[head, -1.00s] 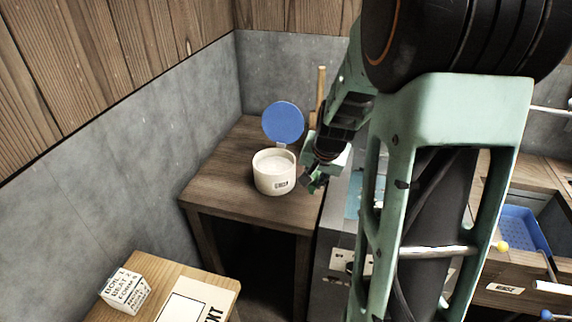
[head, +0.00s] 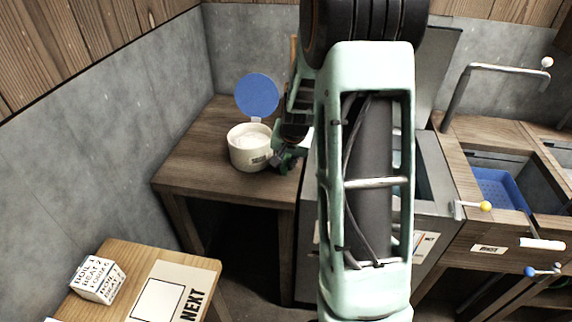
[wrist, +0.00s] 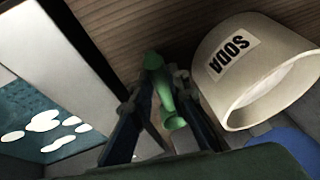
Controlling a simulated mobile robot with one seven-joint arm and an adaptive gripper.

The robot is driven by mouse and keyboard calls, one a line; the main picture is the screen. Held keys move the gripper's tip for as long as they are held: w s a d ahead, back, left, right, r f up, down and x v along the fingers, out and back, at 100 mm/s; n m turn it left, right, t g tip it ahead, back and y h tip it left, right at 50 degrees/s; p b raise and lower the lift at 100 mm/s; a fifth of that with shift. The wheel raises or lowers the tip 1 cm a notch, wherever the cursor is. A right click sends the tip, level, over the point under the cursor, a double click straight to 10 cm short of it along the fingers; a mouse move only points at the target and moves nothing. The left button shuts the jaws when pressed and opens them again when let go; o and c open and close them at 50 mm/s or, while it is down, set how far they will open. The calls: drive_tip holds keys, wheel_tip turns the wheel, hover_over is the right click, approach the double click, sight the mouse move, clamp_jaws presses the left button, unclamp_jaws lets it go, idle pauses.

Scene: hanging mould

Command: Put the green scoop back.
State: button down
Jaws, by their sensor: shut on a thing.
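The green scoop (wrist: 162,88) is between the fingers of my gripper (wrist: 158,112) in the wrist view, and the gripper is shut on it. In the head view my gripper (head: 284,160) is just right of the cream soda pot (head: 249,158), and the scoop is hard to make out there. The pot's SODA label also faces the wrist camera (wrist: 232,60). The pot's round blue lid (head: 257,94) stands raised at its back, and the pot is open with white content inside. I cannot tell whether gripper or scoop touches the pot.
The pot stands on a brown wooden table (head: 190,165). A grey-edged basin with teal liquid and white patches (wrist: 45,120) lies on the gripper's other side. A bench with a NEXT card (head: 180,292) and a lettered white block (head: 98,280) is at front left. A blue tray (head: 500,190) is at right.

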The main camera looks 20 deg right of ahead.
drive_tip(key=shift+f, duration=0.15)
drive_tip(key=c, duration=1.8)
unclamp_jaws()
drive_tip(key=shift+c, duration=0.2)
drive_tip(key=shift+r, duration=0.2)
drive_tip(key=shift+r, duration=0.25)
drive_tip(key=p+v, duration=0.1)
drive_tip(key=v, duration=1)
drive_tip(key=shift+s+r, duration=0.25)
drive_tip(key=shift+r, duration=0.05)
